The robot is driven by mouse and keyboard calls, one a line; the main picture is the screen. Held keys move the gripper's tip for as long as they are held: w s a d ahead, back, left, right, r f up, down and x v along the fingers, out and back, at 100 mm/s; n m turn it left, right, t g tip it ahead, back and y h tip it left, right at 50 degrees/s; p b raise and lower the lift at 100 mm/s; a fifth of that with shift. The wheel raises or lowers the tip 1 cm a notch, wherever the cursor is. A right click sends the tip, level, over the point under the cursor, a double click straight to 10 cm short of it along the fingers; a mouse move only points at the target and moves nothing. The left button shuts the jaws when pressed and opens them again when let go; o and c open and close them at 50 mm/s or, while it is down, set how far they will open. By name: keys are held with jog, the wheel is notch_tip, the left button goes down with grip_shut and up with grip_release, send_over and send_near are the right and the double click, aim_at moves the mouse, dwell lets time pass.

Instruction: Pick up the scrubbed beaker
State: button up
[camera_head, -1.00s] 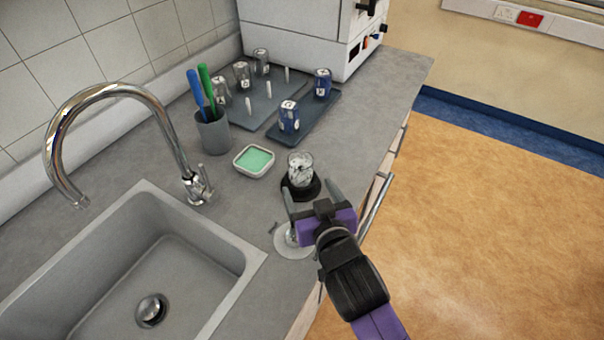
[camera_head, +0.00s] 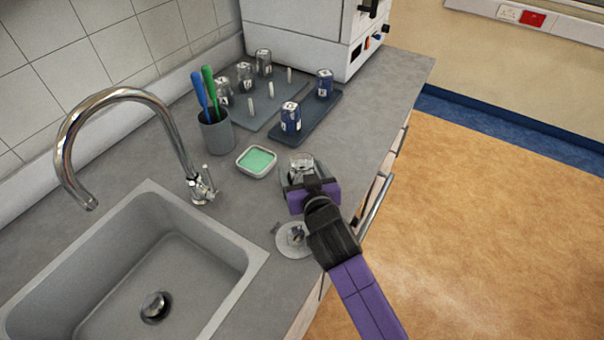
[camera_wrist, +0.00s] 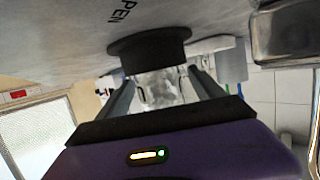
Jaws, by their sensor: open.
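A clear glass beaker (camera_head: 301,165) stands upright on a round black base on the counter, right of the soap dish. My gripper (camera_head: 303,178) is at the beaker, its purple and black body hiding most of the base in the head view. In the wrist view the beaker (camera_wrist: 165,85) shows between the two grey fingers of my gripper (camera_wrist: 165,92), with the round black base (camera_wrist: 150,47) above it in the picture. The fingers are open, one on each side of the glass. I cannot tell whether either touches it.
A green-filled soap dish (camera_head: 256,160) and a grey cup (camera_head: 215,132) with blue and green brushes stand to the left. Behind are a peg rack (camera_head: 262,113) and a blue tray (camera_head: 310,122) with upturned beakers. A sink (camera_head: 252,258) and tap (camera_head: 200,187) lie left; a pale disc (camera_head: 290,250) is nearer.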

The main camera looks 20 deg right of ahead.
jog(key=c, duration=1.4)
jog(key=shift+c, duration=0.4)
jog(key=shift+r, duration=0.15)
